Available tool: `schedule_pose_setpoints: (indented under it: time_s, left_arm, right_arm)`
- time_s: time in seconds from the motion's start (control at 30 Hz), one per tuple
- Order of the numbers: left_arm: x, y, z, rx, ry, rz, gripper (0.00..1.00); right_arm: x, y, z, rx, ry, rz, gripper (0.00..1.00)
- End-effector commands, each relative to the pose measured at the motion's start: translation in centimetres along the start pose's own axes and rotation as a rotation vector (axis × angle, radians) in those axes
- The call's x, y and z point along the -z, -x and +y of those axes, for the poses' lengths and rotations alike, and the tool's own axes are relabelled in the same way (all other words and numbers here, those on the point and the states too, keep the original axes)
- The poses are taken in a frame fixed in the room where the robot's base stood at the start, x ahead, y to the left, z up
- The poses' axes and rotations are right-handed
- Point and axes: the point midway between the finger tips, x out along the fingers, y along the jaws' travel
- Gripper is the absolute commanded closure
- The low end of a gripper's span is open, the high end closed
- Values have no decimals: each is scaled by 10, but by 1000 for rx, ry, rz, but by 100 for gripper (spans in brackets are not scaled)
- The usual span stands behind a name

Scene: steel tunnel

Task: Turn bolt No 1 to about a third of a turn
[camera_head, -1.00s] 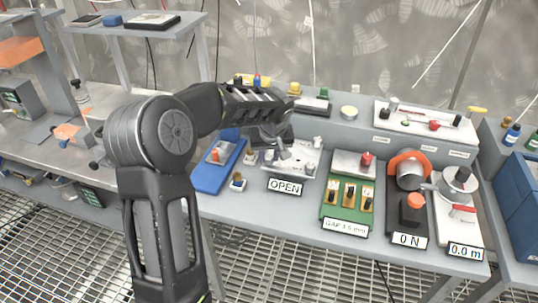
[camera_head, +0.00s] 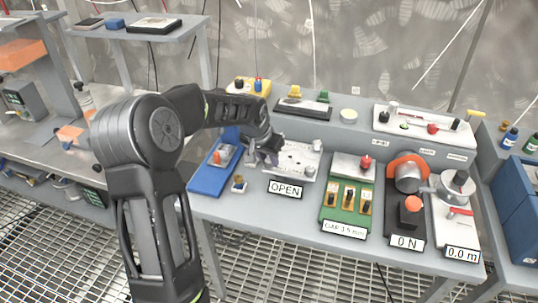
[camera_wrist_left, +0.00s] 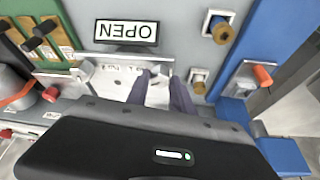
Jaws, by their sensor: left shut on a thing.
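The pale bolt plate (camera_head: 296,155) lies on the bench behind the OPEN sign (camera_head: 285,188). It also shows in the left wrist view (camera_wrist_left: 118,84), where the sign (camera_wrist_left: 127,32) is upside down. My left gripper (camera_head: 270,158) is low over the plate's left end. In the left wrist view its two dark fingers (camera_wrist_left: 164,82) point down at the plate, shut on what appears to be a bolt there. The fingers mostly hide that bolt, and its number is not readable. Another bolt (camera_head: 309,170) stands at the plate's front right. My right gripper is out of view.
A blue tray (camera_head: 209,178) with an orange-handled part is close on the left. A small brass-topped knob (camera_head: 238,184) stands in front. A green panel (camera_head: 333,211) with several switches is on the right. Small parts stand on the shelf behind.

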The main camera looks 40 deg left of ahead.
Motion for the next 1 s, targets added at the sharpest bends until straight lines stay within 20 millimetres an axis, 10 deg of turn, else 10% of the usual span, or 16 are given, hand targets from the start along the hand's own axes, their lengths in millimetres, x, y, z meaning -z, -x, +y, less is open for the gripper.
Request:
schedule_pose_setpoints:
  time_s: [1.0]
  left_arm:
    - [3, -2, -5, -363, -875, -1, 100]
  right_arm:
    - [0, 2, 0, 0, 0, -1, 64]
